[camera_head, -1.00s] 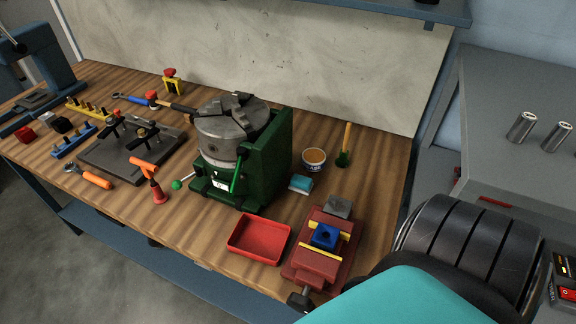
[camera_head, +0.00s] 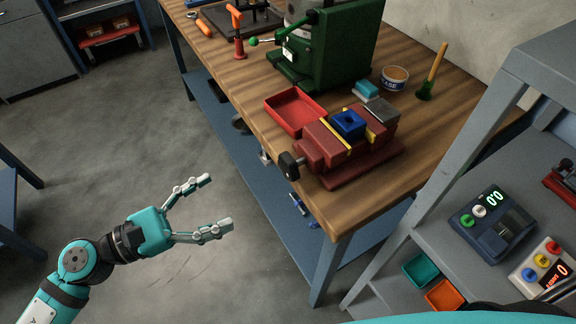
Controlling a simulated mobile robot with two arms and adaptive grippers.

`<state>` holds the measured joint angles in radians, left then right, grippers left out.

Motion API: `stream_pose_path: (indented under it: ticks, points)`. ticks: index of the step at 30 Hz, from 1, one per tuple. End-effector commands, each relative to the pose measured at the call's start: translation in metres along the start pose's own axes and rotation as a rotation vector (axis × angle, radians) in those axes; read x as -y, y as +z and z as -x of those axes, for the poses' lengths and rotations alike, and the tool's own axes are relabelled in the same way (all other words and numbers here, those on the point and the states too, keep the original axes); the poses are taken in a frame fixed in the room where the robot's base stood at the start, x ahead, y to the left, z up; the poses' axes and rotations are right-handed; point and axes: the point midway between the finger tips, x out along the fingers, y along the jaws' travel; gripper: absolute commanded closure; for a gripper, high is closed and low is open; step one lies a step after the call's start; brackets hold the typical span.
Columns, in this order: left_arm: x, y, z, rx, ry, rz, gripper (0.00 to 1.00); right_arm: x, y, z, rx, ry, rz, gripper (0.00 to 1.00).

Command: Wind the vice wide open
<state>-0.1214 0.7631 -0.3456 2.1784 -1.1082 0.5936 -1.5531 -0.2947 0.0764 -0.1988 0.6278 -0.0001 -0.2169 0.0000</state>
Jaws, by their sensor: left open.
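The red vice (camera_head: 326,152) is at the near right corner of the wooden bench. A blue block (camera_head: 348,124) with a hole in its top sits between its jaws, which have yellow strips on both sides. The vice's dark handle (camera_head: 290,166) sticks out at the front edge of the bench, towards the lower left. My left gripper (camera_head: 220,203) is open and empty over the floor, left of the handle and well apart from it. My right gripper is not in view.
A red tray (camera_head: 296,110) lies just left of the vice. A green machine (camera_head: 330,45), a tub (camera_head: 394,77) and a green-and-teal block (camera_head: 366,90) stand behind. A grey shelf rack (camera_head: 450,170) stands close on the right. The floor before the bench is clear.

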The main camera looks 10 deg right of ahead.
Motion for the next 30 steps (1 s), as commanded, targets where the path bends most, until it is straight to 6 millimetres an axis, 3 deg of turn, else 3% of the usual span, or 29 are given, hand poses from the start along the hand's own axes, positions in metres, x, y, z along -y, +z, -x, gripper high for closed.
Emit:
stream_pose_path:
  ticks: [5, 18, 24, 30]
  points:
    - [-0.002, 0.008, -0.037, 0.006, 0.001, 0.003, 0.26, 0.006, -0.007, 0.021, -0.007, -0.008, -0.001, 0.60]
    - [-0.002, 0.005, -0.129, 0.005, 0.002, 0.008, 0.26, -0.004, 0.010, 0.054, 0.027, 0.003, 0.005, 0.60]
    - [-0.002, 0.003, -0.153, 0.003, 0.004, 0.007, 0.26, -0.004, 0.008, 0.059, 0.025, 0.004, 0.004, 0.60]
    - [-0.002, 0.001, -0.159, 0.001, 0.004, 0.007, 0.26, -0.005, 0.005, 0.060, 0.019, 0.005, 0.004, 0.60]
